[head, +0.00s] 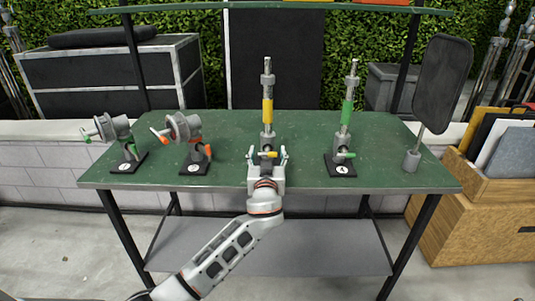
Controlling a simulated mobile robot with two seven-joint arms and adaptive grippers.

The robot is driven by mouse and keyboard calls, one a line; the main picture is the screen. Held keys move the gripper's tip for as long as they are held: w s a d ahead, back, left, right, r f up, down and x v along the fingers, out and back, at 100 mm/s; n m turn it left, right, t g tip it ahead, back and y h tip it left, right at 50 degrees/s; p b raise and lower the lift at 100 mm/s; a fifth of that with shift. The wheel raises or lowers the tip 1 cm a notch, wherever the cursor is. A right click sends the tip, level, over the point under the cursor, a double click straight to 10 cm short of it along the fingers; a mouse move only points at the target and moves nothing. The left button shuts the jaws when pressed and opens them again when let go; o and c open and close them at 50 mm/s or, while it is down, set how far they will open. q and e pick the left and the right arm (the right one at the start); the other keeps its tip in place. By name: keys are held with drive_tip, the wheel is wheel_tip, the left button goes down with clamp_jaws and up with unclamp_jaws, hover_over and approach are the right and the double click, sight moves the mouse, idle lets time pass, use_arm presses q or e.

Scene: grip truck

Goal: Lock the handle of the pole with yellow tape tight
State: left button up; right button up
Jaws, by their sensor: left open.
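The pole with yellow tape (267,110) stands upright near the middle of the green table. I cannot tell whether a finger touches the handle. The gripper hides the lower base of this pole. My right gripper is not in view.
A pole with green tape (347,113) stands to the right on a black base. Two grey clamps (112,127) (183,127) stand on the left. A black panel on a stand (442,84) is at the right edge. The green tabletop (225,180) has bare room between them.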

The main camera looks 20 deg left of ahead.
use_arm(q)
drive_tip(key=c, duration=1.1)
drive_tip(key=shift+c, duration=0.2)
